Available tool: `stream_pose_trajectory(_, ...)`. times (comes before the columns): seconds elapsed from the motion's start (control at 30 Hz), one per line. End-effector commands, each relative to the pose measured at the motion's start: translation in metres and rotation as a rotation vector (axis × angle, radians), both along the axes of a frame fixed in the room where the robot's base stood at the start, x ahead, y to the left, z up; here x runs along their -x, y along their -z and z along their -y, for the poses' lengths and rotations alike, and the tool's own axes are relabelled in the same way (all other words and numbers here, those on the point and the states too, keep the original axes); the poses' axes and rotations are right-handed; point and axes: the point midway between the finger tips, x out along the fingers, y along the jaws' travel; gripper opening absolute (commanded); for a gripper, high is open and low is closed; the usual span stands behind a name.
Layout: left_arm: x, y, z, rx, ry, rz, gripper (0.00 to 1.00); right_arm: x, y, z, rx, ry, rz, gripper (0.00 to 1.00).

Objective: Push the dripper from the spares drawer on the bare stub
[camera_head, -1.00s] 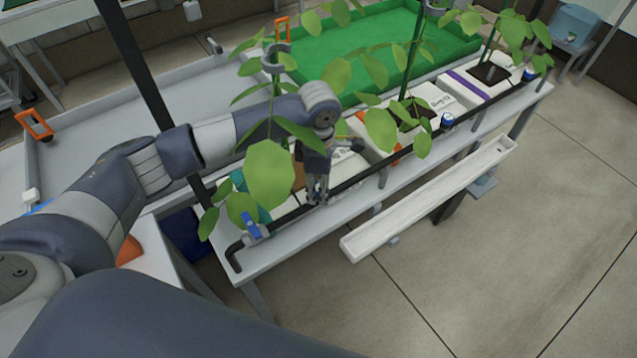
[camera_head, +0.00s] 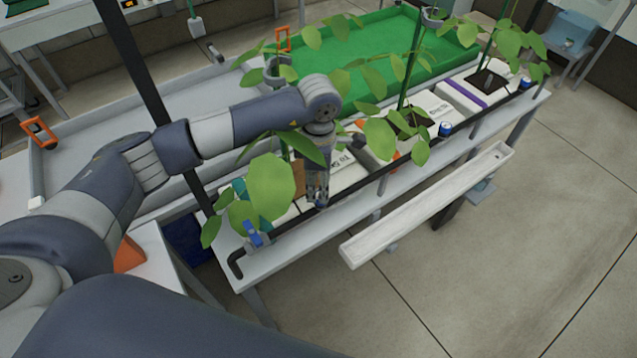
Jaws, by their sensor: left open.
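My left gripper (camera_head: 319,198) points down at the black supply pipe (camera_head: 361,185) along the front of the bench. Its jaws are open. A small blue and dark piece, apparently a dripper (camera_head: 321,205), shows at the fingertips on the pipe. The fingers partly hide it, so I cannot tell how fully it sits on the stub, which is itself hidden. Another blue-topped dripper (camera_head: 446,129) stands on the pipe farther right, and one more (camera_head: 525,84) near its far end. I cannot make out the spares drawer. My right gripper is out of view.
A blue-handled valve (camera_head: 252,233) stands at the pipe's near end. Leafy plants (camera_head: 268,185) rise from white grow bags (camera_head: 345,172) and partly screen the gripper. A white gutter (camera_head: 425,207) runs in front of the bench. The floor at right is clear.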

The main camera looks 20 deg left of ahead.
Motion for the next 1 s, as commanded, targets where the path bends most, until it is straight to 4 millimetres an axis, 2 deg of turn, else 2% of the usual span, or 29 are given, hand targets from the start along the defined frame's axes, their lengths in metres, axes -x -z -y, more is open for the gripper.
stream_pose_trajectory(0.3, 0.000, -0.004, 0.000, 0.000, 0.000, 0.000, 0.42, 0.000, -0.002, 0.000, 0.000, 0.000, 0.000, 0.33)
stream_pose_trajectory(0.4, 0.000, -0.004, 0.000, 0.000, 0.000, 0.000, 0.64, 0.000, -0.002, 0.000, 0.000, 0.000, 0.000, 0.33)
stream_pose_trajectory(0.77, 0.000, -0.005, 0.000, 0.000, 0.000, 0.000, 0.65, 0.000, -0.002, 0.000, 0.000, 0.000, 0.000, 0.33)
stream_pose_trajectory(1.0, 0.000, -0.019, 0.000, 0.001, 0.000, 0.001, 0.65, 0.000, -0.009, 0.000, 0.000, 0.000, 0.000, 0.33)
